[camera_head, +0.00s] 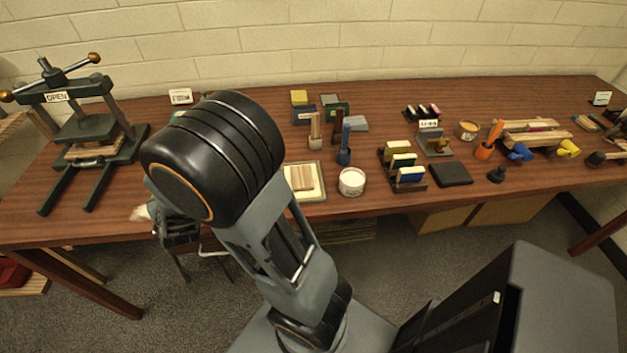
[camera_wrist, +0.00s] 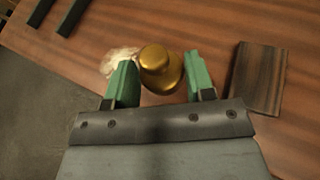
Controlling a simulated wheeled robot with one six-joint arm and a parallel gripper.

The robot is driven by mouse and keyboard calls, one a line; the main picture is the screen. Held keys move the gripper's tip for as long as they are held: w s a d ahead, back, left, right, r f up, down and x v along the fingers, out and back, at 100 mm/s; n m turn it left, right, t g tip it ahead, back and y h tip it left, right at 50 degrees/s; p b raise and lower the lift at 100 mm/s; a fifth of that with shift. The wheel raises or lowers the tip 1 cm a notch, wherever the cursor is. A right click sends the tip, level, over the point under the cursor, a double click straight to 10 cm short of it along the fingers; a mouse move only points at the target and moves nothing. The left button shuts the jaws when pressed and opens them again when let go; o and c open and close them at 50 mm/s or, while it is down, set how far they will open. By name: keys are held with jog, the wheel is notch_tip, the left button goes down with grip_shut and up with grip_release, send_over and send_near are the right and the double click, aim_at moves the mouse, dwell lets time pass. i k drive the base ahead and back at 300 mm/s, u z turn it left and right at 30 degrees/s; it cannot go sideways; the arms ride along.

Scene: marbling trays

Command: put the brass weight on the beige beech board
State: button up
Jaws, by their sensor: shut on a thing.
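The brass weight (camera_wrist: 160,68), gold and knobbed, sits between the two green fingers of my gripper (camera_wrist: 165,84) in the wrist view. My gripper is shut on it, above the table's front edge. I cannot tell whether the weight touches the table. In the head view my gripper (camera_head: 176,228) is at the front left of the table, and my arm hides the weight. A beige board-like piece (camera_head: 303,178) lies on a pale mat right of my arm; I cannot tell whether it is the beech board. A dark brown striped block (camera_wrist: 257,78) lies right of my gripper.
A whitish crumpled thing (camera_wrist: 118,62) lies beside the left finger. A dark press (camera_head: 85,127) with an OPEN sign stands at the left. A white tub (camera_head: 352,181), a blue-handled tool (camera_head: 345,150) and colored blocks (camera_head: 402,160) stand right of my arm.

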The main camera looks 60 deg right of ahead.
aim_at(303, 176)
jog(key=u, duration=0.25)
jog(key=k, duration=0.55)
jog(key=u, duration=0.55)
